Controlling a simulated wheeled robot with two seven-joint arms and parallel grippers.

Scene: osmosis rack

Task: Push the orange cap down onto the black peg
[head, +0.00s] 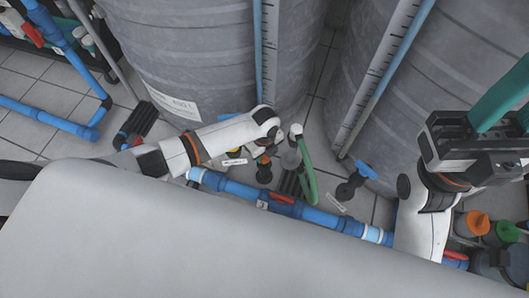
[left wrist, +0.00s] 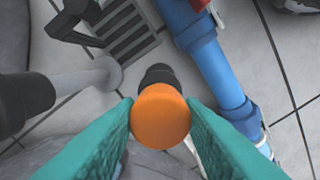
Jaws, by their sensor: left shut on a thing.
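The orange cap (left wrist: 160,115) is between the teal fingers of my left gripper (left wrist: 161,110) in the left wrist view. The fingers are shut on it from both sides. The black peg (left wrist: 158,76) shows just beyond the cap and is partly covered by it. I cannot tell how far the cap sits on the peg. In the head view my left arm reaches over the pipes, and the black peg (head: 264,173) shows below its end; the fingers there are hard to make out. My right gripper (head: 514,102) is at the right edge, with teal fingers cut off by the frame.
A blue pipe (head: 235,188) with red valve parts runs beside the peg. Large grey tanks (head: 190,60) stand behind. Orange and green caps show at the lower right.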

